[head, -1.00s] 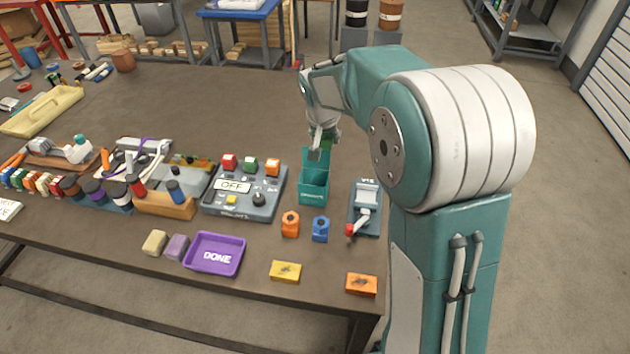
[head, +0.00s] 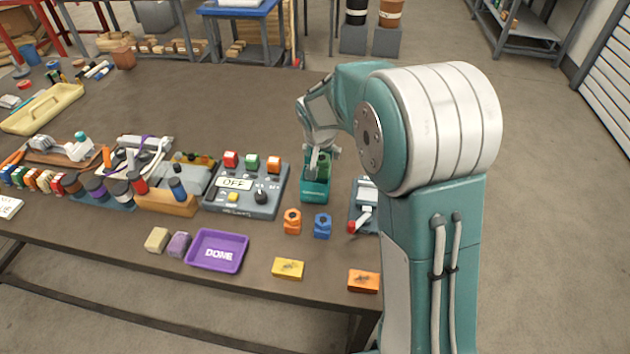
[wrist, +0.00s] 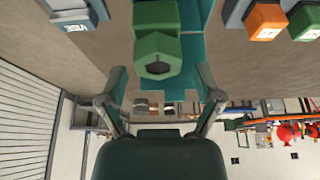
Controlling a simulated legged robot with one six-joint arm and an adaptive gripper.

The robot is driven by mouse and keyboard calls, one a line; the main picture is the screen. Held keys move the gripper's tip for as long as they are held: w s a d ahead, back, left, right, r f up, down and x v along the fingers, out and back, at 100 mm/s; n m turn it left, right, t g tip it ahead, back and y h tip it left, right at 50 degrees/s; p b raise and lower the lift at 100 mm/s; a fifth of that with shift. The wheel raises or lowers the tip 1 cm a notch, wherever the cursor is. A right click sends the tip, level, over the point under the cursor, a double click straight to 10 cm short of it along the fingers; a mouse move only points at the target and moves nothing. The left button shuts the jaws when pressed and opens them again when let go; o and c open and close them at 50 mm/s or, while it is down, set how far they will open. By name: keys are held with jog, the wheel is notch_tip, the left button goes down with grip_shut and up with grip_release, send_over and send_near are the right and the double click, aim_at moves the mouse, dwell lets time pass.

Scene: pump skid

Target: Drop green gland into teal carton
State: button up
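The teal carton (head: 314,192) stands on the bench to the right of the control box. My gripper (head: 318,162) is low over its opening. The green gland (head: 325,160) shows beside the fingertips at the carton's top. In the wrist view, my gripper (wrist: 160,85) has its fingers spread wide, with a gap on each side of the green gland (wrist: 157,50). The gland lies just beyond the fingertips, in front of the teal carton (wrist: 190,75). I cannot tell whether the gland touches the carton floor.
The grey control box (head: 245,190) reads OFF and stands left of the carton. A grey vise unit (head: 362,205) is close on the right. Orange (head: 292,222) and blue (head: 322,226) glands stand in front. A purple DONE tray (head: 217,251) is near the front edge.

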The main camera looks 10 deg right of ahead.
jog(key=shift+a, duration=0.1)
jog(key=shift+r, duration=0.1)
jog(key=shift+s+r, duration=0.15)
jog(key=shift+r, duration=0.2)
jog(key=v, duration=1.1)
jog(key=shift+a, duration=0.15)
jog(key=shift+s, duration=0.1)
